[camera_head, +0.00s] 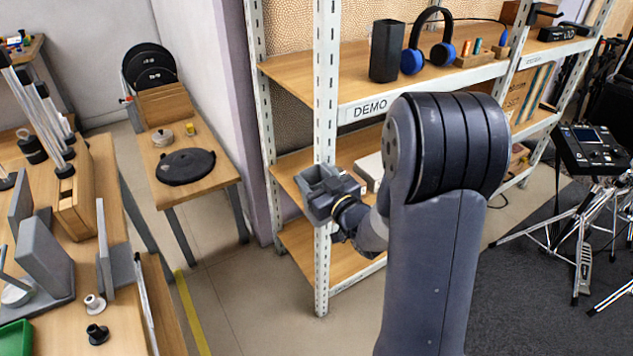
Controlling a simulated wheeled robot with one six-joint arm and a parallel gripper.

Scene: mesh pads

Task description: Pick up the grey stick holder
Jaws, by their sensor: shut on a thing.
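The grey stick holder (318,200) is a small, box-like grey piece with an open top. It is off to the left of my arm, in front of the white shelf post. My gripper (345,197) is shut on it and holds it in the air, clear of the tables on the left. My arm covers part of the view behind it. The fingertips are small here, and their exact contact with the holder is hard to make out.
A shelf rack (326,90) with a black speaker (385,51) and headphones (428,57) stands close behind. A workbench (120,312) with grey blocks is at left. A small table (216,178) stands beyond it. Tripod legs (583,255) are at right. Open floor (245,300) lies between.

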